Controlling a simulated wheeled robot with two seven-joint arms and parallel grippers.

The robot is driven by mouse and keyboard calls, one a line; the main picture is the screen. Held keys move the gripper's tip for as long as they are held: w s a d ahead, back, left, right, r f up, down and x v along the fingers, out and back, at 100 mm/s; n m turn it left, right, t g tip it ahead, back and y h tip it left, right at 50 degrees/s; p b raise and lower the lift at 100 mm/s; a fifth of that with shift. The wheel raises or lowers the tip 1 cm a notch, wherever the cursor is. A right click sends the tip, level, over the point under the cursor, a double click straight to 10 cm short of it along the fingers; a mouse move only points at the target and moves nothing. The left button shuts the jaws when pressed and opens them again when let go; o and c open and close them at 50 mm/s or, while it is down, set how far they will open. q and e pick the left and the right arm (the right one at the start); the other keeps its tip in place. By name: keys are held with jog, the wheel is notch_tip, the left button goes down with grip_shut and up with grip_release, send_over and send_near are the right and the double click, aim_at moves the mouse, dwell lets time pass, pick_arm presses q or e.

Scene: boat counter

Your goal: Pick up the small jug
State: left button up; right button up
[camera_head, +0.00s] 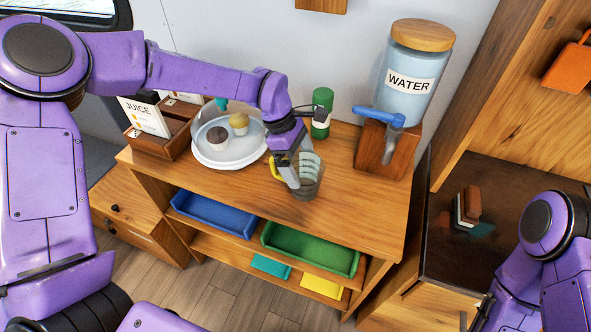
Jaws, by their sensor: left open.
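The small jug (309,181) is a see-through grey vessel with pale markings on its side. It stands upright near the front edge of the wooden counter (345,215). A yellow piece, which looks like its handle, shows at its left. My left gripper (289,180) points down at the jug's left side, between the yellow piece and the body in the picture. Its jaws are open and hide part of the jug. I cannot tell whether they touch it. My right arm shows at the lower right, but its gripper is out of view.
A domed plate (229,161) with cupcakes stands left of the jug, beside a wooden menu holder (164,145). A green bottle (322,107) stands behind. A water dispenser (409,90) stands at the right. Blue (213,214) and green (310,250) trays sit below.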

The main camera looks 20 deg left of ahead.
pick_arm(q)
jog(key=shift+d, duration=0.1)
jog(key=c, duration=1.3)
